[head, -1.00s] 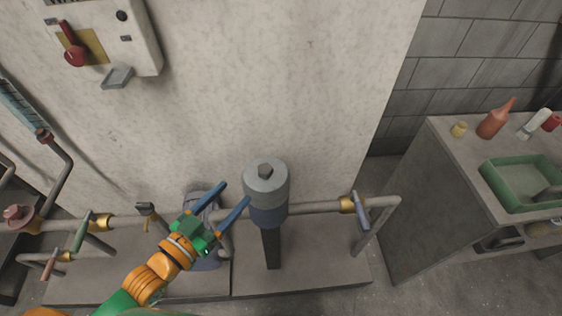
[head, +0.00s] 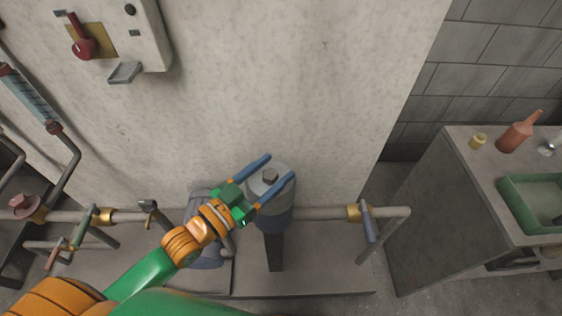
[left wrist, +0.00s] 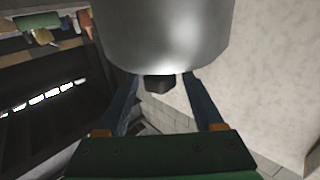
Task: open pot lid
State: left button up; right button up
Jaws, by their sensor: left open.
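The pot (head: 278,221) is a grey upright cylinder on a dark post by the wall, with a bluish lower part. Its pale grey lid (head: 283,192) has a dark hexagonal knob (head: 270,176) on top. My left gripper (head: 280,166) is open, its two blue fingers over the lid, one on each side of the knob in the head view. In the left wrist view the knob (left wrist: 158,84) shows between the spread fingers, with the grey lid (left wrist: 165,35) filling the top. Whether a finger touches the knob I cannot tell. My right gripper is not in view.
A pipe (head: 320,214) runs behind the pot to a valve with a purple handle (head: 367,226). Other valves and pipes stand at the left. A control box (head: 115,40) hangs on the wall (head: 300,80). A bench with a green tray (head: 510,192) stands at the right.

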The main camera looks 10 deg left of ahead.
pick_arm(q)
jog(key=x, duration=0.2)
jog(key=shift+w+d, duration=0.15)
jog(key=shift+w, duration=0.2)
grip_shut()
dwell(1.1)
